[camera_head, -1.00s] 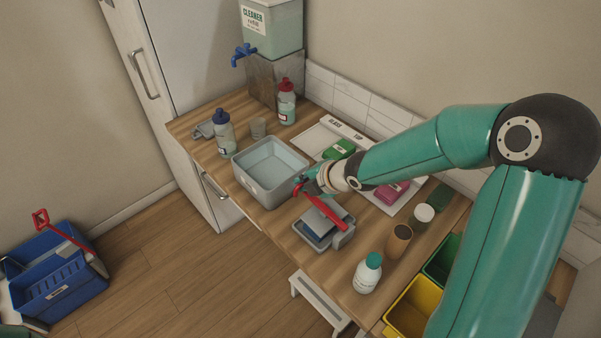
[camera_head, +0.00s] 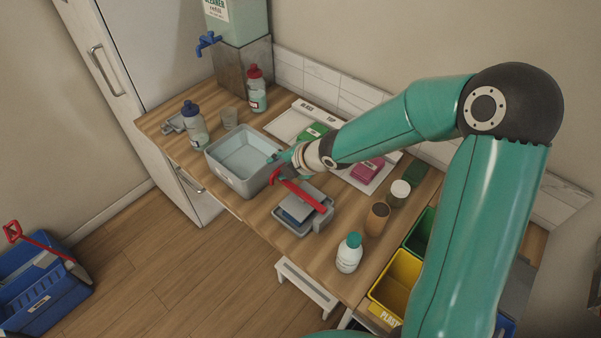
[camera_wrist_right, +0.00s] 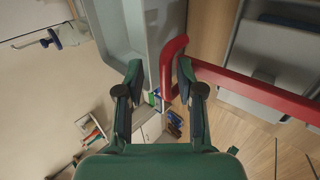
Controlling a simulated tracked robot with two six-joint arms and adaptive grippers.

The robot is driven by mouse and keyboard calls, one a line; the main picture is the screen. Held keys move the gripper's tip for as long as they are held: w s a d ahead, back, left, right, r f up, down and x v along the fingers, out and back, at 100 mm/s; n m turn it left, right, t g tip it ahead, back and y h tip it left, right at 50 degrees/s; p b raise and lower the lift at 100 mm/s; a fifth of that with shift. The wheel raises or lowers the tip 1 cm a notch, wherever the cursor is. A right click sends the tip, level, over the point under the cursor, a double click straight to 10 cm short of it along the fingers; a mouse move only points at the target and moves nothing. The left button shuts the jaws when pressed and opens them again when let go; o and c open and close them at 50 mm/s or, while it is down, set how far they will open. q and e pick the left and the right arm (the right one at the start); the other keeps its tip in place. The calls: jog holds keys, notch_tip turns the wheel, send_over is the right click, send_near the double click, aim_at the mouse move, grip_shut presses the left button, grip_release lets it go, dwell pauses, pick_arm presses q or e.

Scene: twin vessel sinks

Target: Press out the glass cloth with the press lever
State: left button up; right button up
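The grey press (camera_head: 318,222) stands on the counter with its red lever (camera_head: 302,194) running over it. A blue-grey flat piece (camera_head: 296,208) lies in the press under the lever; I cannot tell whether it is the glass cloth or a press plate. My right gripper (camera_head: 279,168) is at the lever's handle end. In the right wrist view, its open fingers (camera_wrist_right: 158,85) have the red handle (camera_wrist_right: 170,62) between their tips, nearer the right finger, with a gap on the left. My left gripper is out of view.
A grey basin (camera_head: 226,178) stands left of the press. A white tray (camera_head: 284,127) behind holds a green and a pink item. Bottles, a brown container (camera_head: 377,219) and a yellow bin (camera_head: 394,286) are to the right. A cleaner tank (camera_head: 236,20) stands at the back.

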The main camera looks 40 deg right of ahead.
jog(key=shift+s+d+r, duration=0.1)
jog(key=shift+d+r, duration=0.05)
jog(key=shift+r, duration=0.1)
send_over(320, 205)
jog(key=shift+s, duration=0.2)
jog(key=shift+w, duration=0.15)
dwell(0.4)
jog(key=w+a, duration=0.1)
jog(key=w, duration=0.2)
jog(key=w+a, duration=0.1)
jog(key=w, duration=0.3)
jog(key=w+a, duration=0.1)
jog(key=w, duration=0.3)
jog(key=shift+w+f, duration=0.25)
jog(key=shift+w, duration=0.1)
jog(key=shift+a+f, duration=0.1)
